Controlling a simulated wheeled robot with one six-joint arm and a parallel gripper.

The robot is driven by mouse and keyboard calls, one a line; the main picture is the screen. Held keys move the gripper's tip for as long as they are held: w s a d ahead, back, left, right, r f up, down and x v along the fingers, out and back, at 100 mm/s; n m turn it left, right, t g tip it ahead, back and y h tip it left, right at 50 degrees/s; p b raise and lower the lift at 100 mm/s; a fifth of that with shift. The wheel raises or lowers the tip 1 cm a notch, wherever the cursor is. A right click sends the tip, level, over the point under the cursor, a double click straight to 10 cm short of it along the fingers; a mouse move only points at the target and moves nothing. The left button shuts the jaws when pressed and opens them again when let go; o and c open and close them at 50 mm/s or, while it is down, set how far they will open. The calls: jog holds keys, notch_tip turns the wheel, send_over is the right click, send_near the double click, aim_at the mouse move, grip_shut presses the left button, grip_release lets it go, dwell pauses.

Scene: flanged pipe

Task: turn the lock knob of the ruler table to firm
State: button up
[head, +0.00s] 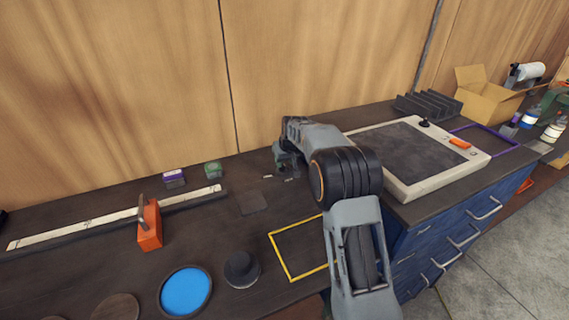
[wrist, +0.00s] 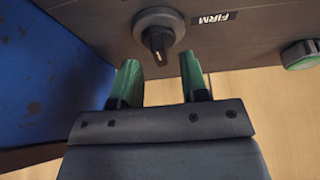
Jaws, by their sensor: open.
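The lock knob (wrist: 158,36), a dark grip on a round grey base, is at the top middle of the wrist view. Its grip points down the picture, towards the gap between my fingers. The FIRM label (wrist: 214,19) lies to its right on the dark surface. My gripper (wrist: 162,80) is open, its green fingertips just short of the knob, with nothing between them. In the head view my gripper (head: 284,163) is over the back of the dark table (head: 205,225); the arm and gripper hide the knob there. The ruler (head: 100,222) lies at the left.
An orange block (head: 149,226) stands at the ruler. A purple box (head: 174,177) and a green item (head: 213,169) sit near the wall. The blue cabinet (head: 440,235) is at the right; its worn blue side (wrist: 40,80) is close to my gripper in the wrist view.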

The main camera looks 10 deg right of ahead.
jog(key=shift+x, duration=1.2)
jog(key=shift+c, duration=0.4)
grip_shut()
